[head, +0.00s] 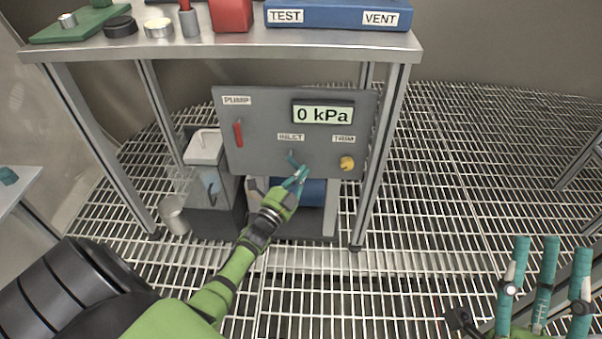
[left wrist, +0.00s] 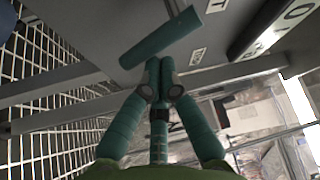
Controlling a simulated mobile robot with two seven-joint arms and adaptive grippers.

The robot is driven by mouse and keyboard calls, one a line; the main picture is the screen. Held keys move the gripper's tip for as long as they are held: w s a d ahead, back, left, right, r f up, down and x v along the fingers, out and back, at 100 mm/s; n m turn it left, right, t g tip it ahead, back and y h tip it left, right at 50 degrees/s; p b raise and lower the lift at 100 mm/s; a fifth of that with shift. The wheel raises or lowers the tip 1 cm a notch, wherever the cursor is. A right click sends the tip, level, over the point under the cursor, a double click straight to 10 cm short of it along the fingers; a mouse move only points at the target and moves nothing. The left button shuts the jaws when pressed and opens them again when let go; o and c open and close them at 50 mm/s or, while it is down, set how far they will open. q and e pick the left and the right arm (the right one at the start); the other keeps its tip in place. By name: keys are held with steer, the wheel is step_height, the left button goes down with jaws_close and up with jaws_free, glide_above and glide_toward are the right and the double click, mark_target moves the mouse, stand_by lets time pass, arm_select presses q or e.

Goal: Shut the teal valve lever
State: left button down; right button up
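The teal valve lever (head: 293,159) is on the grey control panel (head: 255,160), under the INLET label. It slants down to the right in the head view. In the left wrist view the lever (left wrist: 160,38) is a teal bar lying diagonally just beyond my fingertips. My left gripper (head: 301,173) is just below the lever, its teal fingers drawn together with nothing seen between them. In the left wrist view the fingertips (left wrist: 160,64) meet at the lever's edge; I cannot tell whether they touch it. My right gripper (head: 548,242) is open and empty at the lower right.
The panel also bears a red PUMP lever (head: 238,132), a yellow TRIM knob (head: 347,163) and a display (head: 323,112) reading 0 kPa. A steel bench (head: 240,42) with several items stands above. A grey container (head: 207,165) stands left of the panel. Grating floor is clear at right.

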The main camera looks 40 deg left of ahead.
arm_select(q)
steer(key=shift+s+a+f+m+g+h+p, duration=0.1)
steer(key=shift+a+f+m+g+p, duration=0.1)
steer(key=shift+m+g+p, duration=0.3)
steer(key=shift+s+a+f+m+g+h+p, duration=0.1)
steer(key=shift+s+a+m+g+p, duration=0.05)
steer(key=shift+m+p, duration=0.6)
steer(key=shift+s+a+f+m+g+h+p, duration=0.1)
steer(key=shift+a+m+g+p, duration=0.1)
steer(key=shift+m+g+p, duration=0.4)
arm_select(e)
steer(key=w+d+f+m+g+h, duration=0.1)
steer(key=w+d+f+g+h, duration=0.1)
steer(key=f, duration=0.7)
steer(key=w+d+f+m+g+h, duration=0.2)
steer(key=w+f+g+h, duration=0.2)
steer(key=f, duration=0.5)
steer(key=shift+w+g+h, duration=0.3)
steer(key=shift+g+h, duration=0.8)
steer(key=shift+g, duration=0.6)
arm_select(q)
steer(key=shift+m, duration=0.25)
arm_select(e)
steer(key=shift+s+d+f+g, duration=0.2)
steer(key=shift+f+g, duration=0.1)
steer(key=shift+f, duration=0.2)
